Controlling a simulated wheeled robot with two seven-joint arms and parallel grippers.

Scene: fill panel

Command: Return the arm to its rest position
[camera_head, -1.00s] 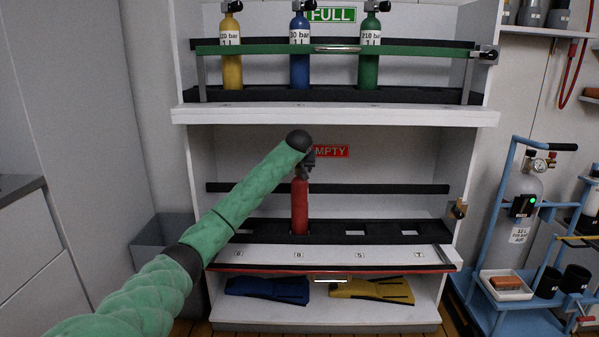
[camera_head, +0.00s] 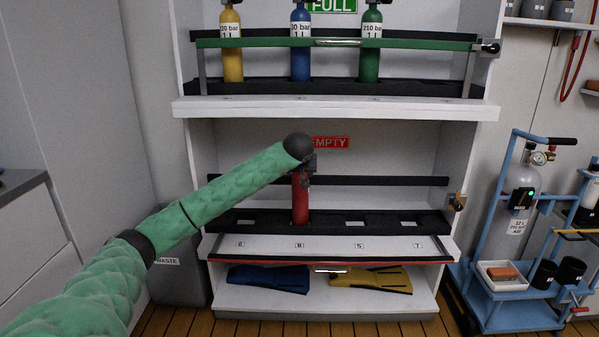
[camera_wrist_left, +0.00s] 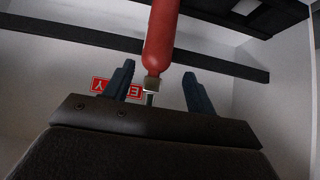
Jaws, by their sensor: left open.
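A red cylinder (camera_head: 300,204) stands upright in the lower rack (camera_head: 385,228) under the EMPTY sign (camera_head: 331,142). My left arm, in a green sleeve, reaches in from the left. Its left gripper (camera_head: 309,168) is at the top of the red cylinder, partly hidden by the dark wrist. In the left wrist view, which is upside down, the left gripper (camera_wrist_left: 158,69) is open. Its two fingers stand apart on either side of the red cylinder's (camera_wrist_left: 161,38) valve end, with visible gaps. My right gripper is not in view.
A white shelf (camera_head: 335,108) overhangs the lower rack, with yellow, blue and green cylinders behind a green bar (camera_head: 270,43) above. A red-edged bar (camera_head: 375,260) runs along the lower front. A blue trolley (camera_head: 515,315) stands right, a waste bin (camera_head: 175,285) left.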

